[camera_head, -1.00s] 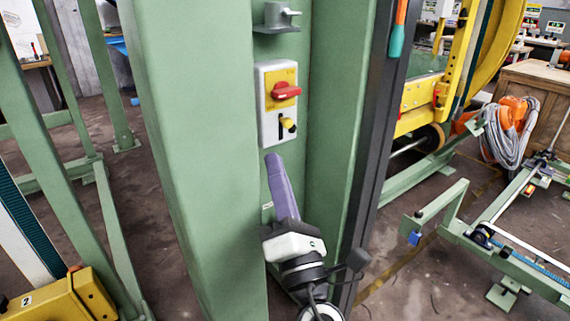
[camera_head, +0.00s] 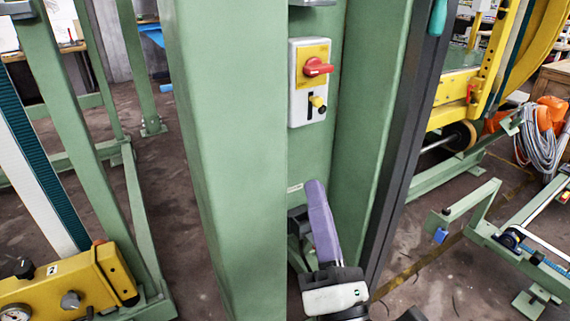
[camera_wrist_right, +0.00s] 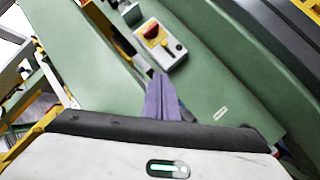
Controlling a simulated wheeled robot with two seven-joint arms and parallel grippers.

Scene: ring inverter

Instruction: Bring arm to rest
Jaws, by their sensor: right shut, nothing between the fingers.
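My right gripper (camera_head: 316,190) has purple fingers and a white and black body. It is low in the head view, in front of the green column (camera_head: 225,150), with its fingers pointing up. The fingers are shut with nothing between them. In the right wrist view the gripper (camera_wrist_right: 158,80) points toward a switch box. That box (camera_head: 301,110) is grey with a yellow plate, a red rotary knob (camera_head: 318,67) and a small yellow-tipped lever (camera_head: 318,102). It also shows in the wrist view (camera_wrist_right: 172,62). The fingertips are below the box and apart from it. My left gripper is not in view.
A yellow unit (camera_head: 75,280) with knobs and a gauge stands at the lower left. Green frames stand at left and right. An orange cable reel (camera_head: 550,113) with grey cable hangs at the right. Bare floor (camera_head: 420,260) shows between the frames.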

